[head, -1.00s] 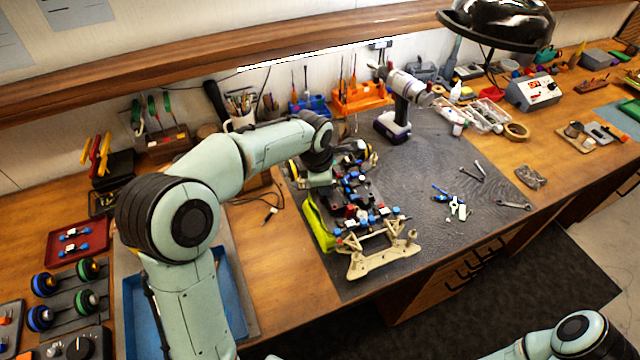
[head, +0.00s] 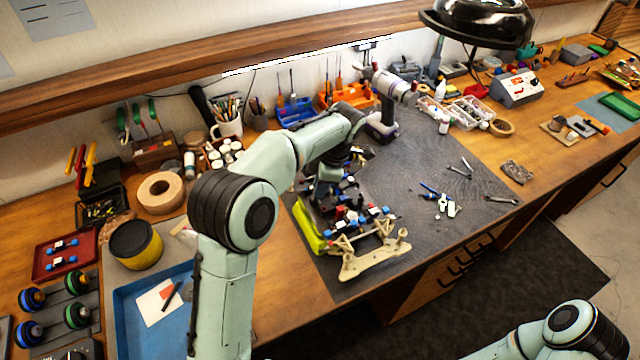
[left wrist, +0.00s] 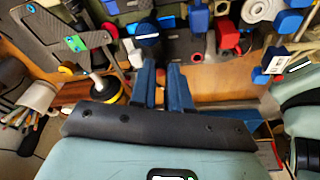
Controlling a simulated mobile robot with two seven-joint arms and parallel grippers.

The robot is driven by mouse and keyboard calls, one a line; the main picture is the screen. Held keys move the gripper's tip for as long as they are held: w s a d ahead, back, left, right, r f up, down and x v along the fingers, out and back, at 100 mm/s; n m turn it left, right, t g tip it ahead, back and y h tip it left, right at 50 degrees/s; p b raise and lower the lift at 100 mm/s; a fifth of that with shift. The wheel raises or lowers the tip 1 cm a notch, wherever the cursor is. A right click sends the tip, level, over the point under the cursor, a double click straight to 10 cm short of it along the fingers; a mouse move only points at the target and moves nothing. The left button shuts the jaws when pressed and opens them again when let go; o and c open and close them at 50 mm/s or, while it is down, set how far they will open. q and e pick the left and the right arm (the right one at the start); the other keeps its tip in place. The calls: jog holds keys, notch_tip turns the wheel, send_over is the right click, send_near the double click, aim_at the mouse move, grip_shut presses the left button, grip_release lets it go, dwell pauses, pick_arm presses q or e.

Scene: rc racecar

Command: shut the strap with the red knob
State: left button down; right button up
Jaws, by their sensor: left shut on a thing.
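The RC car chassis (head: 372,250) lies on the grey mat, with its beige front part toward the mat's front edge. Red and blue knobs sit close together on it; a red knob (left wrist: 230,33) shows in the left wrist view, right of the fingers. A blue knob (left wrist: 147,31) is just beyond the fingertips. My left gripper (left wrist: 163,70) reaches down over the chassis, its blue fingers close together on a small part. I cannot tell whether that part is the strap. In the head view my left arm hides the far end of the car.
A cordless drill (head: 388,105) stands behind. A blue tray (head: 135,330) and a yellow tub (head: 136,245) are at left.

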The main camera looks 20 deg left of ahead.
pick_arm(q)
jog(key=c, duration=1.1)
grip_release()
